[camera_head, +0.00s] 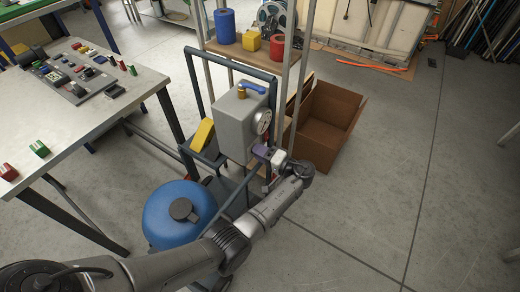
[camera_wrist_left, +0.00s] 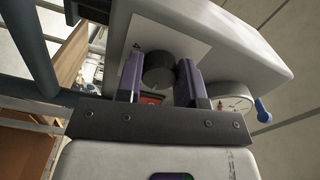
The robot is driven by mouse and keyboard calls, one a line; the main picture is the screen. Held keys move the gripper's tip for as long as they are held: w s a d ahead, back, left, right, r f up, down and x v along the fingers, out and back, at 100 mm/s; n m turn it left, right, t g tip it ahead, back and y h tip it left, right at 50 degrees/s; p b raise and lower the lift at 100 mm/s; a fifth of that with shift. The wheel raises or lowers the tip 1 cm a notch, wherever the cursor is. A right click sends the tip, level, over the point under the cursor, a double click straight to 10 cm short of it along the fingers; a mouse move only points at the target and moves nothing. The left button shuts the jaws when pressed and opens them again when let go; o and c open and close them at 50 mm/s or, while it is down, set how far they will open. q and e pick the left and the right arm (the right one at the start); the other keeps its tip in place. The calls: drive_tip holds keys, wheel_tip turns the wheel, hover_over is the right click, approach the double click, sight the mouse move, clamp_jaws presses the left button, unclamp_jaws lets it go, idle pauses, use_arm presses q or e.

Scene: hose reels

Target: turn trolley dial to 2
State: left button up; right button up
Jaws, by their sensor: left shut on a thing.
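The trolley carries a grey box (camera_head: 240,125) with a round gauge (camera_head: 263,122) on its side. The dial (camera_wrist_left: 158,70) is a dark round knob on a pale plate of the box in the left wrist view. My left gripper (camera_head: 262,152) is at the box side, below the gauge. In the wrist view its two purple fingers (camera_wrist_left: 160,80) sit on either side of the dial and are shut on it. The gripper hides the dial in the head view, and I cannot read its setting. My right gripper is in neither view.
The dark trolley frame (camera_head: 190,75) rises around the box. A brown open carton (camera_head: 325,125) is behind right. A workbench (camera_head: 130,85) is at left. Floor at right is clear.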

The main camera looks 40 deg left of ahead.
use_arm(q)
drive_tip(key=shift+r+m+p, duration=0.1)
drive_tip(key=shift+m+p, duration=0.2)
drive_tip(key=shift+m, duration=0.3)
drive_tip(key=o, duration=0.9)
drive_tip(key=shift+d, duration=0.1)
drive_tip(key=shift+w+d+b, duration=0.2)
drive_tip(key=shift+w+d, duration=0.1)
drive_tip(key=shift+d, duration=1.95)
drive_tip(key=shift+w+d+b, duration=0.25)
drive_tip(key=shift+w+d, duration=0.05)
drive_tip(key=shift+d, duration=2)
drive_tip(key=shift+w+d+b, duration=0.2)
drive_tip(key=shift+w+d, duration=0.1)
drive_tip(key=shift+d, duration=1.95)
